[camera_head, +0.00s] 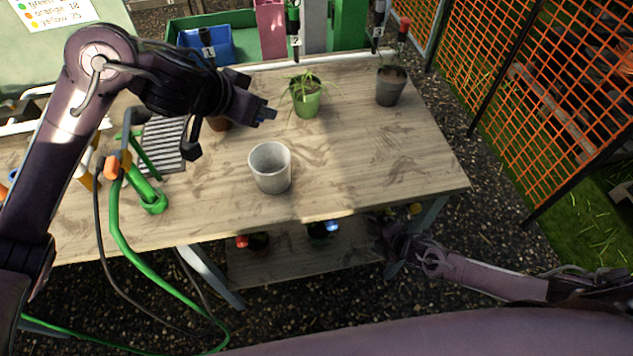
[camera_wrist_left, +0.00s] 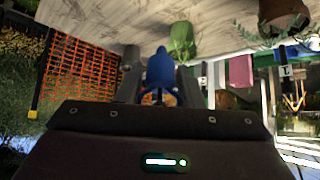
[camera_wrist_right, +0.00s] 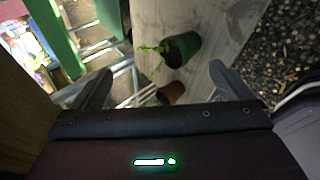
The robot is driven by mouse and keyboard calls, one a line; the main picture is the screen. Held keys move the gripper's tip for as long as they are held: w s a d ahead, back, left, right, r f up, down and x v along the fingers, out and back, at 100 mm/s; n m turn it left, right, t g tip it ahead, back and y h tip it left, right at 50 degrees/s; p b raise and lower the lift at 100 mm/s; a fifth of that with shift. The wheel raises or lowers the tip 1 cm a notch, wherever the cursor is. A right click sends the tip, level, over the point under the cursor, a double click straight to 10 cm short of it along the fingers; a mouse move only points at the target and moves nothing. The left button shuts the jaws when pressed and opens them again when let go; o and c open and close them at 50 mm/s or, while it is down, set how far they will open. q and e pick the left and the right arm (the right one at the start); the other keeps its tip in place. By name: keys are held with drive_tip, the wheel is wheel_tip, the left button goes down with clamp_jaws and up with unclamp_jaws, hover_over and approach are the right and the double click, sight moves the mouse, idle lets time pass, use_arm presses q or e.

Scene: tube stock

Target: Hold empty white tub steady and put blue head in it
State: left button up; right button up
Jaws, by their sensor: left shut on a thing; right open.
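The white tub (camera_head: 262,181) stands upright and looks empty near the front middle of the bench. My left gripper (camera_head: 262,112) is shut on a small blue head (camera_head: 271,113), above the bench behind the tub and apart from it. The blue head (camera_wrist_left: 159,68) also shows between the fingers in the left wrist view. My right gripper (camera_head: 388,228) is low at the bench's front right, by the lower shelf, away from the tub. In the right wrist view its fingers (camera_wrist_right: 160,82) are open with nothing between them.
A green pot with grass (camera_head: 307,103) and a dark pot with a red head (camera_head: 390,88) stand behind. A green hose tool (camera_head: 150,198) is left of the tub. The lower shelf (camera_head: 300,262) holds small pots. Orange mesh fencing (camera_head: 545,100) is at right.

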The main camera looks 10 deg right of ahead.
drive_tip(key=s+r+n+g+y, duration=0.2)
drive_tip(key=s+r+n+y, duration=0.25)
drive_tip(key=r+n, duration=0.55)
drive_tip(key=s+a+r+n+g+y, duration=0.1)
drive_tip(key=s+a+r+n+y, duration=0.2)
drive_tip(key=a+r+n+y, duration=0.4)
drive_tip(key=s+a+r+n+g+y, duration=0.1)
drive_tip(key=s+a+r+n+y, duration=0.4)
drive_tip(key=r, duration=0.5)
use_arm(q)
drive_tip(key=shift+s, duration=0.1)
use_arm(e)
drive_tip(key=n+t+h, duration=0.3)
drive_tip(key=t+h, duration=0.2)
drive_tip(key=h, duration=0.1)
approach(257, 162)
drive_tip(key=shift+y, duration=0.25)
drive_tip(key=s+d, duration=0.3)
drive_tip(key=s, duration=0.1)
drive_tip(key=shift+s+d, duration=0.1)
drive_tip(key=shift+d, duration=0.25)
drive_tip(key=shift+w+a+f+t, duration=0.1)
drive_tip(key=shift+w+a+t, duration=0.1)
drive_tip(key=shift+w+t, duration=0.3)
drive_tip(key=x, duration=1.1)
drive_tip(key=shift+w+a+f, duration=0.2)
drive_tip(key=shift+w+f, duration=0.1)
